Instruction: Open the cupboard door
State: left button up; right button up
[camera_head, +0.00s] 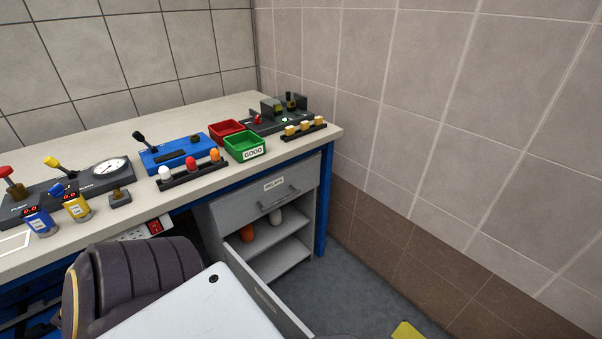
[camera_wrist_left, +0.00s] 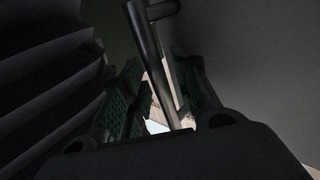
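The cupboard (camera_head: 263,205) is a grey unit under the workbench. Its door (camera_head: 262,290) stands open, swung out toward me, so the inside shows. In the left wrist view, a dark metal bar handle (camera_wrist_left: 146,50) passes between the fingers of my left gripper (camera_wrist_left: 155,95). The fingers have green pads and stand on either side of the bar. Dark shadow hides whether they press on it. The head view does not show either gripper.
A drawer with a handle (camera_head: 278,199) is above the shelves. The workbench (camera_head: 232,183) carries several devices, a red bin (camera_head: 226,131) and a green bin (camera_head: 244,146). A tiled wall (camera_head: 440,130) bounds the right.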

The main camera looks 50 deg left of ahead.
pick_arm(q)
jog(key=v, duration=1.2)
dwell(0.5)
dwell(0.6)
